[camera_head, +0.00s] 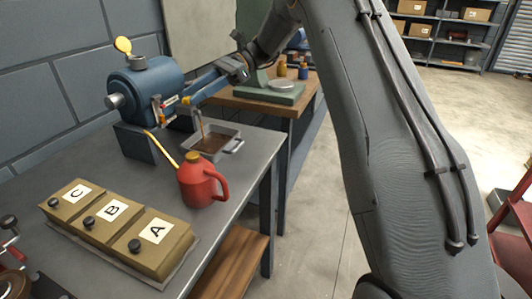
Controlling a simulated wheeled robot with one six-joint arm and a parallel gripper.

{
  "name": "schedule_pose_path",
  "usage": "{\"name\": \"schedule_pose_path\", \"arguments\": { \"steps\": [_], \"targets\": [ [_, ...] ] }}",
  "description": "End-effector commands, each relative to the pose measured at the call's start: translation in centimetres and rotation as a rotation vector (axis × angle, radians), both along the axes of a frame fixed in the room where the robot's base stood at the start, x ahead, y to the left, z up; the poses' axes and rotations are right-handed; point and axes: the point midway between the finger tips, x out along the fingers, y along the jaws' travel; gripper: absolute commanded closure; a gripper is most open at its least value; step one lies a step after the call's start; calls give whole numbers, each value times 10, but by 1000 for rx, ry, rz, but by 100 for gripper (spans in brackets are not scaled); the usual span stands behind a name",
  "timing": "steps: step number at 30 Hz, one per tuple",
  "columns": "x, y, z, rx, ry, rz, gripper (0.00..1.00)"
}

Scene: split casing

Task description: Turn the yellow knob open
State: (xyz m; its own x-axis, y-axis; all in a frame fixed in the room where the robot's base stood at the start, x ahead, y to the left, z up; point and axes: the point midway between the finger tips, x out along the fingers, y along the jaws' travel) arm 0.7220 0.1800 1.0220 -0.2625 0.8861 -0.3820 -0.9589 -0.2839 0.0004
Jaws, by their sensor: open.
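A blue drum-shaped casing (150,82) stands on the grey bench at the back left, with a yellow cap (123,44) tilted up above its filler neck. My gripper (180,101) reaches in from the right to the casing's front right side. Its jaws are open. Small yellow-orange parts show around the fingertips, and I cannot tell which is the knob or whether a finger touches it. A thin brown streak (202,128) runs down to a grey tray (232,147) with brown contents.
A red can (203,184) with a yellow spout stands in front of the tray. Three tan boxes labelled A (157,231), B (112,211) and C (78,192) line the front of the bench. A wooden table (300,100) stands behind. Open floor lies to the right.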

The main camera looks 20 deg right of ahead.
Motion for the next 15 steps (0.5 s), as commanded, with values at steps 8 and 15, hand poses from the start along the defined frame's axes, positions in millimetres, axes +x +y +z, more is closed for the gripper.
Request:
{"name": "schedule_pose_path", "arguments": {
  "steps": [8,15],
  "targets": [
    [-7,-1,1,0,0,-200,57],
    [-13,-1,0,-1,0,-384,57]
  ]
}}
